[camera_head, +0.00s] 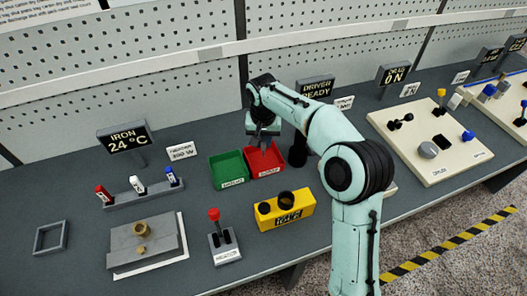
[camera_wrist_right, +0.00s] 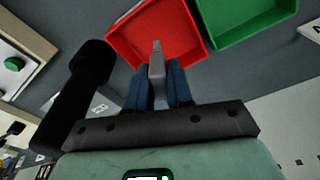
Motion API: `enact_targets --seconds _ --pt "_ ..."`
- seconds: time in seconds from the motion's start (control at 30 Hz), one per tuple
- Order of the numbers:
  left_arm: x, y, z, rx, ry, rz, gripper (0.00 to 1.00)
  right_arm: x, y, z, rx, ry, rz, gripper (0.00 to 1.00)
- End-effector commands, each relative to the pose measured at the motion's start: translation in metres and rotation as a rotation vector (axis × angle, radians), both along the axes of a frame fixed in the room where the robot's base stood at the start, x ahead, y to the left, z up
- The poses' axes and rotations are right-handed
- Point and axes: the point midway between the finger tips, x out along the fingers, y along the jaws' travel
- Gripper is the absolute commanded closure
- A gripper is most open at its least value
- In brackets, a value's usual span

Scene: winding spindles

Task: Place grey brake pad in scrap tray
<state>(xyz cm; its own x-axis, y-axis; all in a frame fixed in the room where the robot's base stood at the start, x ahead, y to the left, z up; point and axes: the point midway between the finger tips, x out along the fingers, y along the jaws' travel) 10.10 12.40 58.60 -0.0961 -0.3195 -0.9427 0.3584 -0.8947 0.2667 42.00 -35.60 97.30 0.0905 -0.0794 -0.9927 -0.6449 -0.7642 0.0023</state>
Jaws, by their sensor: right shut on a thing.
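My right gripper (camera_head: 263,141) points down over the red tray (camera_head: 281,166), near its left back part. In the right wrist view the blue fingers (camera_wrist_right: 160,90) are shut on a small grey piece, the grey brake pad (camera_wrist_right: 157,62). The pad sticks out past the fingertips and overlaps the near edge of the red tray (camera_wrist_right: 122,42). Whether it touches the tray cannot be told. The tray's front label is too small to read surely. My left gripper is not in view.
A green tray (camera_head: 229,167) stands close to the left of the red one. A yellow block (camera_head: 285,211) with dark round holes is in front. A red-knobbed lever (camera_head: 215,226) stands front left. A dark cylinder (camera_wrist_right: 72,100) is near the gripper.

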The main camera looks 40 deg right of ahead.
Motion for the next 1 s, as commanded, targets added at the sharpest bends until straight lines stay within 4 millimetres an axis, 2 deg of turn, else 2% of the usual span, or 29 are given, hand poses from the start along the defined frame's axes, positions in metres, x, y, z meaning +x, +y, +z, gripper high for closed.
enact_targets --seconds 0.13,0.37,0.77,0.8,0.83,0.87,1.0 --pt "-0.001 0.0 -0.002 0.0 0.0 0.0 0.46 0.0 0.0 -0.011 0.001 0.002 0.0 1.0" --pt "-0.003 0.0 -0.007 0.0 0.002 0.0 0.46 -0.001 0.0 -0.044 0.0 0.002 0.001 1.0" --pt "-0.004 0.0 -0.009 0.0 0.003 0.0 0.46 0.0 0.0 -0.048 0.001 -0.001 0.001 1.0" --pt "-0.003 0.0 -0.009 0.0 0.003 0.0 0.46 0.0 0.0 -0.048 0.001 -0.001 0.001 0.66" --pt "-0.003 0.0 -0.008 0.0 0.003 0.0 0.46 0.0 0.0 -0.047 0.001 -0.001 0.001 0.56" --pt "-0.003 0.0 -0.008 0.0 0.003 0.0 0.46 0.0 0.0 -0.047 0.001 -0.001 0.001 0.54" --pt "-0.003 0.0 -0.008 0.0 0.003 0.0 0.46 0.0 0.0 -0.047 0.001 -0.001 0.001 0.54"
